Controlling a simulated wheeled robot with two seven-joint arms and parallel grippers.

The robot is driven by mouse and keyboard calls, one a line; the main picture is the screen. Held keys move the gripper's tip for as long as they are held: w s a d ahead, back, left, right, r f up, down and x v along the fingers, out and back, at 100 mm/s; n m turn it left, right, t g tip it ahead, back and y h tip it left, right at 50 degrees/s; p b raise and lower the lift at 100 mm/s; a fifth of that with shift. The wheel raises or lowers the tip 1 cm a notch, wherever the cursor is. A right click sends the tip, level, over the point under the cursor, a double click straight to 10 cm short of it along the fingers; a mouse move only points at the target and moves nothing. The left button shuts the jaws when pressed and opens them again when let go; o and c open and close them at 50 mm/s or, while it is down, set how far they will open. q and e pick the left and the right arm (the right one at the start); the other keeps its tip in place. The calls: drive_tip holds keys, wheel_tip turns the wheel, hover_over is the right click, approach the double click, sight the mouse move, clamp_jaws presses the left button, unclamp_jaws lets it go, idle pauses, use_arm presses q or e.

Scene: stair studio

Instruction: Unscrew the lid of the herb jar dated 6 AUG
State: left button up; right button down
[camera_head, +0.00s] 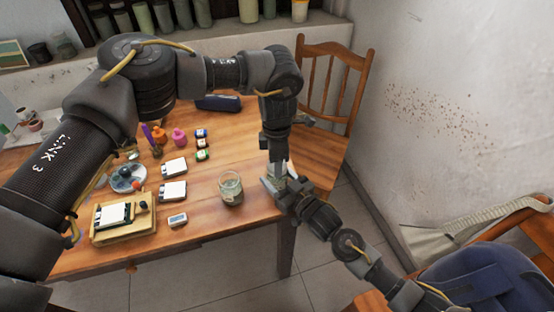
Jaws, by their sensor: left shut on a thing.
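A glass jar (230,188) stands upright on the table near its front right corner. Its label is too small to read, so I cannot tell its date. My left gripper (279,165) points down just past the table's right edge, shut on a pale, glassy, jar-like thing (281,172) that is mostly hidden. I cannot make out a lid or a date on it. My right gripper (279,186) comes in from the lower right and meets the left one around the lower part of this thing. Its fingers overlap there, so I cannot tell whether it is open or shut.
The wooden table (205,225) holds a wooden tray (125,238), white boxes (174,167), a small timer-like device (178,220), small colored jars (202,144) and a dark case (218,102). A wooden chair (342,75) stands behind my grippers.

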use_arm(q)
drive_tip(key=n, duration=0.5)
drive_tip(key=shift+n, duration=0.4)
use_arm(e)
drive_tip(key=shift+f, duration=0.15)
use_arm(q)
drive_tip(key=n, duration=0.5)
drive_tip(key=shift+s, duration=0.1)
drive_tip(key=n, duration=0.5)
drive_tip(key=shift+n, duration=0.3)
drive_tip(key=n, duration=0.4)
drive_tip(key=shift+n, duration=0.4)
drive_tip(key=n, duration=0.5)
drive_tip(key=shift+r, duration=0.1)
drive_tip(key=n, duration=1.6)
drive_tip(key=shift+n, duration=0.3)
